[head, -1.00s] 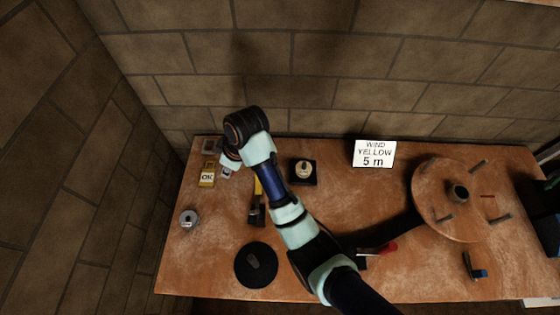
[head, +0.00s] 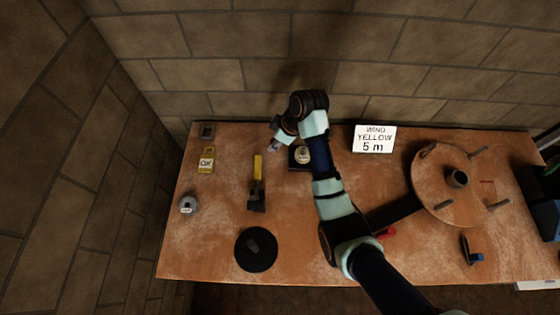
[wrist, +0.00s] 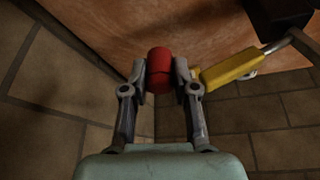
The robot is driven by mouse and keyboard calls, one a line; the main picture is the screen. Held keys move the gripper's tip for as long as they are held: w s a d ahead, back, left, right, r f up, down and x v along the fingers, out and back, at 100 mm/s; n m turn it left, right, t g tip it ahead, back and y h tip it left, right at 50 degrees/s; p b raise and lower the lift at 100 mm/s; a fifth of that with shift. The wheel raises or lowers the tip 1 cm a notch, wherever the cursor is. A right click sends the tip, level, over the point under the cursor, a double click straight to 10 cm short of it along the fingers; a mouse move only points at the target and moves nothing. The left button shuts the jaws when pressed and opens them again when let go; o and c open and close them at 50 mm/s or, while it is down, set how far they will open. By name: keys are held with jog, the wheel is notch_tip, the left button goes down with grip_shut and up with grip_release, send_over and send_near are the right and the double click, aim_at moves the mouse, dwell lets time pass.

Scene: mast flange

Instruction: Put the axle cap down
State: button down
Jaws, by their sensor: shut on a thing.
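My gripper (head: 274,146) is over the back of the table, between the yellow-handled tool and a small black square base (head: 300,165). In the wrist view my gripper (wrist: 160,75) is shut on a short red cylinder (wrist: 159,60), which I take to be the axle cap. The cap sits between both fingertips, and the wooden table (wrist: 110,30) shows beyond it. I cannot make out the cap in the head view, nor its exact height above the table.
A yellow-handled tool (head: 257,168) lies left of my gripper; its handle (wrist: 228,70) is close in the wrist view. A yellow OK tag (head: 206,160), grey roll (head: 188,204), black disc (head: 256,262), sign (head: 374,139) and round wooden plate with pegs (head: 440,207) are around.

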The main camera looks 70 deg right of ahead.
aim_at(272, 165)
notch_tip(272, 165, down, 13)
jog(key=shift+r+b, duration=0.15)
jog(key=shift+b, duration=0.85)
jog(key=c, duration=0.9)
grip_release()
jog(key=shift+s+r, duration=0.1)
jog(key=shift+r, duration=0.3)
jog(key=p+v, duration=0.2)
jog(key=v, duration=0.9)
jog(key=shift+s+r+p, duration=0.1)
jog(key=shift+s+p, duration=0.05)
jog(key=shift+p, duration=0.15)
